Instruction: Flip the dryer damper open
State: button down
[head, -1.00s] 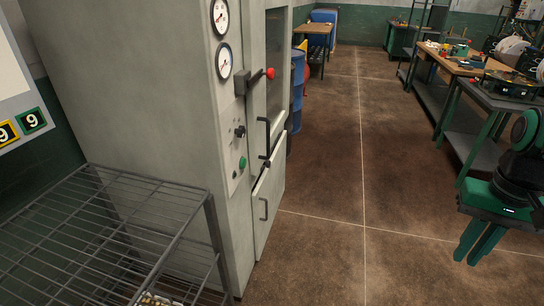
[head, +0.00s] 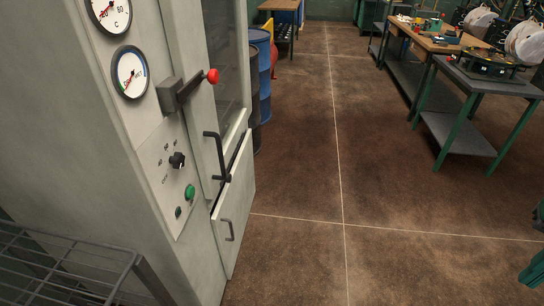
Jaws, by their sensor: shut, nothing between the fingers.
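The dryer (head: 90,150) is a tall pale grey cabinet filling the left of the head view. Its damper lever is a dark bar with a red knob (head: 212,76), set on a grey block (head: 170,95) beside the lower gauge. The lever sticks out to the right, towards the door side. My gripper (head: 532,272) shows only as a green finger part cut off at the right edge. It is shut and empty, well apart from the dryer and the lever.
Two round gauges (head: 130,72), a black dial (head: 177,160) and a green button (head: 190,191) are on the panel. A black door handle (head: 217,157) juts out below the lever. A wire rack (head: 70,262) stands at lower left. Blue drum (head: 264,75) and benches (head: 465,85) are farther back. The brown floor is clear.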

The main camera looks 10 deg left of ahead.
aim_at(229, 179)
jog(key=u, duration=0.15)
jog(key=i, duration=0.85)
jog(key=u, duration=0.55)
